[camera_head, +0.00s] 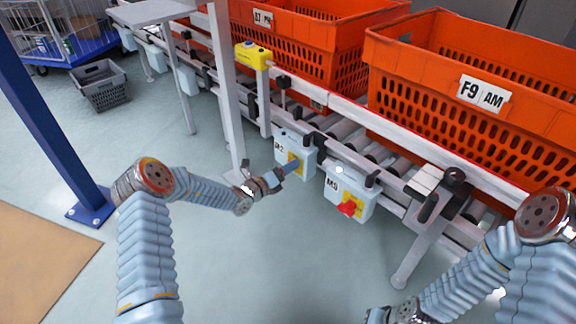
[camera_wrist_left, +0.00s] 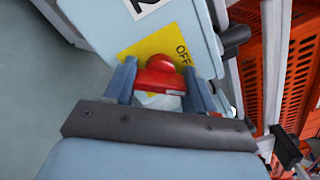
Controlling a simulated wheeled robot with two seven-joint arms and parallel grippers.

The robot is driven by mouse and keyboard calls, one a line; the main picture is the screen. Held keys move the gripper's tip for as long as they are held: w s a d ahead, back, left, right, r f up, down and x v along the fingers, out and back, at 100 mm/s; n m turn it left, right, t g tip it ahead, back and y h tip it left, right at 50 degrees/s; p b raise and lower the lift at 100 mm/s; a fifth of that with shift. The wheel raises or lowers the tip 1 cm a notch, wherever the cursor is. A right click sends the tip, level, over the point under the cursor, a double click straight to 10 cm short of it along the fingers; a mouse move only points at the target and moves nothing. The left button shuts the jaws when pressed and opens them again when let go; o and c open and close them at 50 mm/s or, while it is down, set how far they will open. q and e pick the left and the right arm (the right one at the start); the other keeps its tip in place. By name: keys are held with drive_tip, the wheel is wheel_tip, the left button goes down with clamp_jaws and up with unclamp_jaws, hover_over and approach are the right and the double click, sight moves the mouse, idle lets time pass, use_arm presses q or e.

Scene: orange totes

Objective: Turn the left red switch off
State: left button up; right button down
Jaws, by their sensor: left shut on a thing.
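The left switch box (camera_head: 306,161) is light blue with a yellow plate and hangs on the conveyor's side rail. Its red switch (camera_wrist_left: 160,78) shows in the left wrist view against the yellow plate (camera_wrist_left: 165,46), which reads OFF. My left gripper (camera_head: 292,166) is at the front of this box, and its fingers hide the switch in the head view. In the left wrist view, my left gripper is shut on the red switch, one finger on each side. My right gripper (camera_head: 378,316) is at the bottom edge of the head view, partly cut off.
A second box (camera_head: 338,190) with its own red switch (camera_head: 348,208) hangs just right of the left one. Orange totes (camera_head: 430,95) stand on the roller conveyor behind. A yellow box (camera_head: 252,57) sits by a grey post (camera_head: 222,90). The floor in front is clear.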

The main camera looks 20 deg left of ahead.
use_arm(q)
drive_tip(key=n+p, duration=0.1)
drive_tip(key=n, duration=0.2)
drive_tip(key=shift+n, duration=0.4)
drive_tip(key=shift+n+p, duration=0.65)
drive_tip(key=shift+n, duration=1.25)
drive_tip(key=shift+f, duration=0.1)
drive_tip(key=o, duration=1)
drive_tip(key=shift+o, duration=0.2)
drive_tip(key=p+v, duration=0.1)
drive_tip(key=v, duration=1.2)
drive_tip(key=shift+s+a, duration=0.2)
drive_tip(key=shift+s, duration=0.15)
